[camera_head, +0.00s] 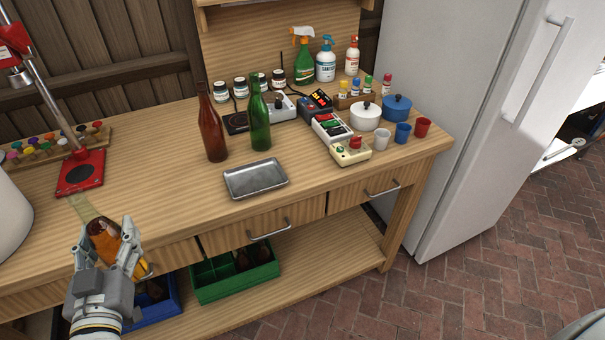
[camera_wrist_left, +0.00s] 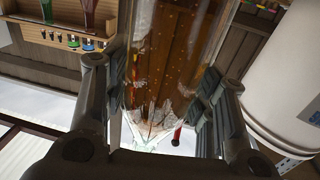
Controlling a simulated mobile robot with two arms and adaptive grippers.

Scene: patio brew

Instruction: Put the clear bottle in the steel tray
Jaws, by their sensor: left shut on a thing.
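The clear bottle (camera_head: 83,207) is in my left gripper (camera_head: 108,259) at the lower left, in front of the workbench. It is tilted, its pale neck leaning up and left; its lower part looks amber. In the left wrist view the see-through bottle (camera_wrist_left: 170,60) lies between both fingers of the left gripper (camera_wrist_left: 165,112), which are shut on it. The steel tray (camera_head: 256,179) lies empty on the bench top near its front edge, right of and apart from the bottle. My right gripper is not seen.
A brown bottle (camera_head: 212,125) and a green bottle (camera_head: 260,118) stand upright just behind the tray. A yellowish control box (camera_head: 350,152) stands to its right. A red-based stand (camera_head: 80,172) is at the left. Bare bench top lies left of the tray.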

